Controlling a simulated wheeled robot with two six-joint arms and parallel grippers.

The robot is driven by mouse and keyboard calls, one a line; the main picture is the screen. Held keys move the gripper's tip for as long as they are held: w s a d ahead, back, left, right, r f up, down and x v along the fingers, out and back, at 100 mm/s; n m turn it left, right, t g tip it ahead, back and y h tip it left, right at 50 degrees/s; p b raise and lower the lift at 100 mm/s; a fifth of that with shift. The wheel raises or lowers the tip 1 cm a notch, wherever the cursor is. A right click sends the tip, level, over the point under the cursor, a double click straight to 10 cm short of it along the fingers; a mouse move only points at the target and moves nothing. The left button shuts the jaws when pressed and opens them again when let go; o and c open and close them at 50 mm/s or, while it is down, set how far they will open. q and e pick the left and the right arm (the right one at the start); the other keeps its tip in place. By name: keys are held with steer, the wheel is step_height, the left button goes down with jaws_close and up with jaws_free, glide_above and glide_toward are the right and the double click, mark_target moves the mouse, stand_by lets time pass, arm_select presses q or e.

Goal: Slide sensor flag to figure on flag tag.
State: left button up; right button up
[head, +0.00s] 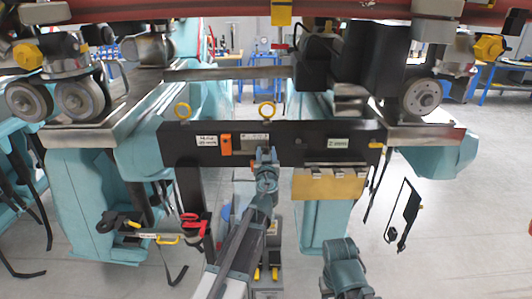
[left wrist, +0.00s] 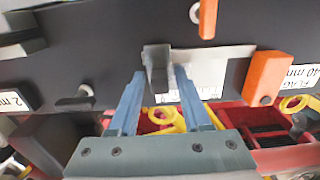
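The black crossbar (head: 310,155) carries a pale metal scale plate (head: 251,144) with print too small to read. The flag tag (head: 206,140) is a white label left of it; in the left wrist view the tag (left wrist: 300,76) reads "FLAG 40 mm" at the right edge. A grey block (left wrist: 157,68), seemingly the sensor flag, sits at one end of the plate. My left gripper (head: 266,155) is at the bar; its fingertips (left wrist: 161,78) stand either side of the block. Contact with it is unclear. My right gripper's fingers do not show.
An orange block (head: 226,144) sits between tag and plate. Wheels (head: 421,98) and a red beam (head: 180,10) are above.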

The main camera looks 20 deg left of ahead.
arm_select(q)
jaws_close()
stand_by(1.2)
